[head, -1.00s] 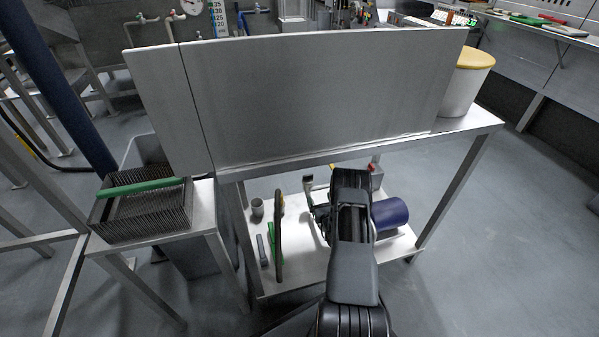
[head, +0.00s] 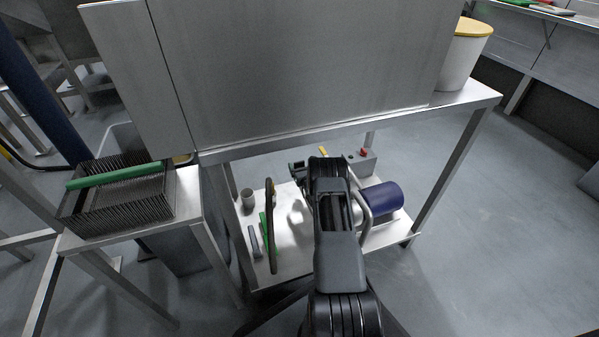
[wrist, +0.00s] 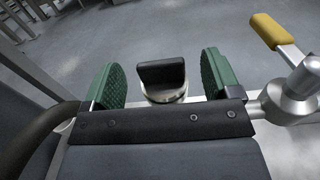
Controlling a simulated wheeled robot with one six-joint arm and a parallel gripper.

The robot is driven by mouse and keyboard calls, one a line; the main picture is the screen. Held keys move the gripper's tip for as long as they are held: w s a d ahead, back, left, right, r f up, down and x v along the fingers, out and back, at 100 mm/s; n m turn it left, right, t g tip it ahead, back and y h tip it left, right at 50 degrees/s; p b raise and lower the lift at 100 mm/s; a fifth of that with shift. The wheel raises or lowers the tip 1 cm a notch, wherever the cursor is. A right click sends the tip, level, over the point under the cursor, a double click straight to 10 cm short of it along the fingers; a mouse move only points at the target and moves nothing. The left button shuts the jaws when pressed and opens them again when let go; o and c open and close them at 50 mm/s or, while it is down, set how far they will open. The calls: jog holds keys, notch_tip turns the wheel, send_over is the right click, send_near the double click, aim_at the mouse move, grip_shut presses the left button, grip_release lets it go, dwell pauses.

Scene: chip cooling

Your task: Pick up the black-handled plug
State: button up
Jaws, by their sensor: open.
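The black-handled plug (wrist: 161,77) shows in the wrist view, with a dark blocky top and a shiny metal round base. My gripper (wrist: 162,82) is open, its two green-padded fingers standing left and right of the plug with gaps on both sides. The plug sits between the fingers in the picture; I cannot tell how far beyond the tips it is. In the head view my arm covers the plug and most of the gripper.
A yellow-handled metal lever (wrist: 272,31) is close on the right. On the low shelf (head: 290,262) are a blue cylinder (head: 381,198), a grey cup (head: 248,201) and an upright dark ring (head: 270,225). The upper table (head: 478,95) overhangs the shelf.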

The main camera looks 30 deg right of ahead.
jog(key=shift+b+x, duration=0.4)
jog(key=shift+x, duration=1)
jog(key=c, duration=1.1)
